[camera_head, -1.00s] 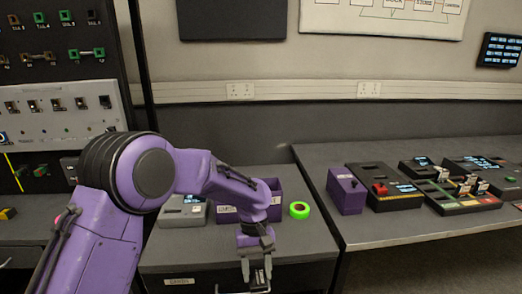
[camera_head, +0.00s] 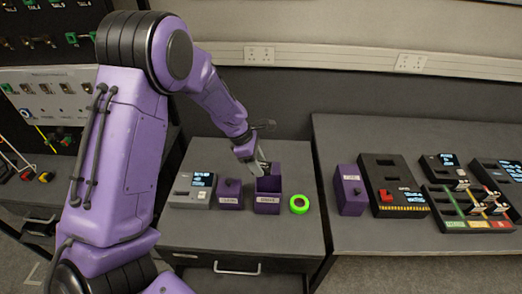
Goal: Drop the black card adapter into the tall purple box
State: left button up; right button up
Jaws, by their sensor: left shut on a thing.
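My left gripper (camera_head: 259,164) points down at the rear of an open purple box (camera_head: 267,207) with a white label, on the grey cabinet. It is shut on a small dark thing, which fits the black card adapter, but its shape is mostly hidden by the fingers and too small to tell. I cannot tell whether the fingertips are above the box's opening or just inside it. A lower purple box (camera_head: 230,203) with a label stands directly left of it. My right gripper is not in view.
A green tape ring (camera_head: 299,204) lies right of the open box, and a grey device with a screen (camera_head: 192,190) stands at left. On the right table (camera_head: 400,255) are another purple box (camera_head: 350,196) and several dark devices. The cabinet's front strip is clear.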

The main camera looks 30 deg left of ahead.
pick_arm(q)
jog(key=f, duration=0.1)
jog(key=w+f, duration=0.1)
jog(key=shift+f, duration=0.35)
jog(key=shift+w+f, duration=0.15)
jog(key=shift+w, duration=0.15)
jog(key=o, duration=0.8)
jog(key=shift+s, duration=0.25)
jog(key=shift+c, duration=0.2)
jog(key=o, duration=0.4)
jog(key=shift+s+r, duration=0.3)
jog(key=shift+c, duration=0.2)
jog(key=shift+w+f, duration=0.1)
jog(key=shift+w, duration=0.1)
jog(key=shift+w+a, duration=0.1)
jog(key=shift+a, duration=0.05)
jog(key=b+v, duration=0.1)
jog(key=v, duration=0.9)
jog(key=shift+r, duration=0.3)
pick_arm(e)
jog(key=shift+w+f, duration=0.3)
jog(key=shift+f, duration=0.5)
